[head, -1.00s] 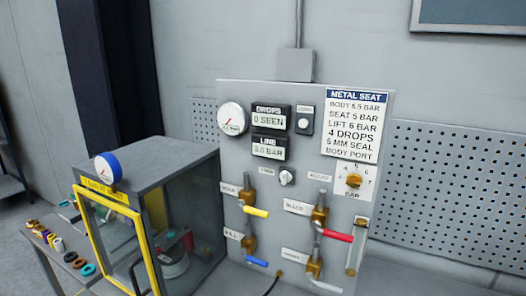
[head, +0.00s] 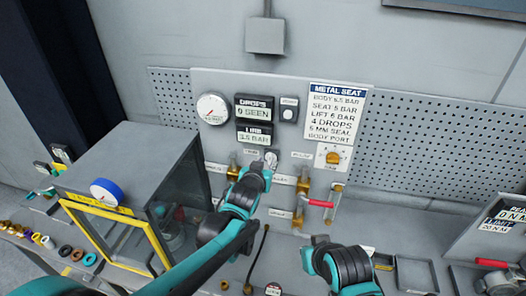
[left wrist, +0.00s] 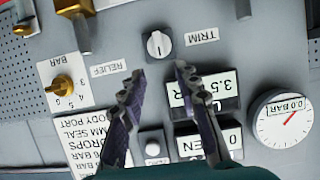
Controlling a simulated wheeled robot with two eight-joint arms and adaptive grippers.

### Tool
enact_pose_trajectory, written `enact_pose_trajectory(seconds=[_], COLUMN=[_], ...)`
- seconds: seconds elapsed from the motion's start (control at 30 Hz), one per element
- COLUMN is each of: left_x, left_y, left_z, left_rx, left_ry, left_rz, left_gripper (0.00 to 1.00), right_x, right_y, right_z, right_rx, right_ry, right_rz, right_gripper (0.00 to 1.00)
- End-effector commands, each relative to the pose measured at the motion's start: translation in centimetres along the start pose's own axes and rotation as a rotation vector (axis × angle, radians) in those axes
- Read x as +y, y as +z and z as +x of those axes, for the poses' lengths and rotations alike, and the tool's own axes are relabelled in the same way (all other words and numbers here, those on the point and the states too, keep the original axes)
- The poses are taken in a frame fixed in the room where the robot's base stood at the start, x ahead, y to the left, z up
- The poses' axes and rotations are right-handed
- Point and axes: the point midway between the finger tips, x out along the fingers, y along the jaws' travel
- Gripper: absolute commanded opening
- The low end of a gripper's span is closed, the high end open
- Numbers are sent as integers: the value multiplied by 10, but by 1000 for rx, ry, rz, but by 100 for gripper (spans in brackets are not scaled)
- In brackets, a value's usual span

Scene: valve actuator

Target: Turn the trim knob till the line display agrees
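The trim knob (head: 271,156) is a small round grey-white knob on the grey panel, below the line display (head: 254,138), which reads 3.5 BAR. In the left wrist view the knob (left wrist: 157,44) appears upside down beside its TRIM label (left wrist: 202,36). My left gripper (left wrist: 160,72) is open there, its fingers apart and pointing toward the knob, with nothing between the tips. In the head view my left gripper (head: 264,165) partly covers the area just below the knob. My right gripper (head: 318,244) is low in front of the panel; its fingers are unclear.
The METAL SEAT placard (head: 336,112) lists several bar values. A dial gauge (head: 212,109) and drops display (head: 254,108) are nearby. A relief selector (head: 331,156) and valves with coloured handles sit close by. A yellow-framed cabinet (head: 110,218) stands left.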

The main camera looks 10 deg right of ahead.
Motion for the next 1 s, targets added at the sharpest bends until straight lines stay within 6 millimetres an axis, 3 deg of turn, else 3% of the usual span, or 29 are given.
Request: enact_pose_trajectory(seconds=[0.4, 0.8, 0.83, 0.93, 1.0], left_x=[-1, -1, -1, -1, -1], left_y=[0, 1, 1, 1, 1], left_z=[58, 67, 67, 66, 66], left_rx=[-1, -1, -1, -1, -1], left_ry=[-2, -2, -2, -2, -2], left_rz=[0, 0, 0, 0, 0], left_gripper=[32, 32, 29, 3, 0], right_x=[0, 0, 0, 0, 0], right_y=[-6, -7, -7, -7, -7], right_z=[-8, -9, -9, -9, -9], right_rx=[0, 0, 0, 0, 0], right_ry=[0, 0, 0, 0, 0], right_rz=[0, 0, 0, 0, 0], right_gripper=[0, 0, 0, 0, 0])
